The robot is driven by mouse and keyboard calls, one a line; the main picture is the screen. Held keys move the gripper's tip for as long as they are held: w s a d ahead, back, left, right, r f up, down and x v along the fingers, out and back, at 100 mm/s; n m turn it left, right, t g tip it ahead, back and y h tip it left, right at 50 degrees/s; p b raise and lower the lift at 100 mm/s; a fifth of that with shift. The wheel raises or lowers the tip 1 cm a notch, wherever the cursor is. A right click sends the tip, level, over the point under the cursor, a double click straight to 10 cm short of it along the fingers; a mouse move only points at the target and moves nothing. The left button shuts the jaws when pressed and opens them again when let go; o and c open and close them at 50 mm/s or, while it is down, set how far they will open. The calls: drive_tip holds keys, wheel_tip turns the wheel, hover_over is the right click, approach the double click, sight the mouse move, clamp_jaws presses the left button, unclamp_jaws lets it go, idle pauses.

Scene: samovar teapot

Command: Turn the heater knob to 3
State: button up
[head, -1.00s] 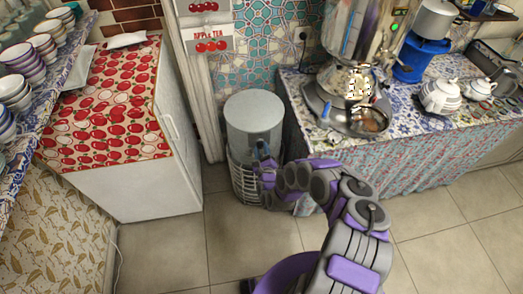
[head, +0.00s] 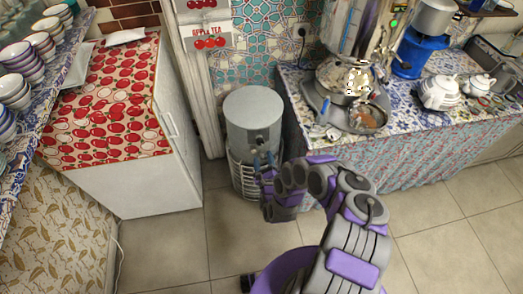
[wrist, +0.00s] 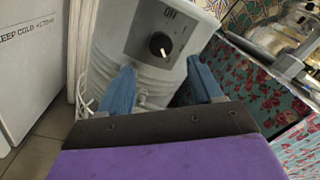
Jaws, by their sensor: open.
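The heater is a grey-white cylinder (head: 252,108) standing on the floor; in the wrist view its body (wrist: 115,60) fills the upper middle. I cannot read the knob's setting. My gripper (wrist: 160,72) is open and empty, its blue fingers apart below the knob and not around it. In the head view my gripper (head: 264,160) is at the heater's front, partly covering its lower side; contact cannot be told.
To the right is a cloth-covered counter (head: 400,150) with a samovar, a tray (head: 350,118) and teapots (head: 440,93). The tiled floor in front is clear.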

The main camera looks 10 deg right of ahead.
drive_tip(key=shift+s+a+f+b, duration=0.1)
drive_tip(key=shift+s+b, duration=0.3)
drive_tip(key=shift+s, duration=0.8)
drive_tip(key=shift+s+f+b, duration=0.1)
drive_tip(key=shift+s+b, duration=0.3)
drive_tip(key=shift+s, duration=0.8)
drive_tip(key=shift+c, duration=0.2)
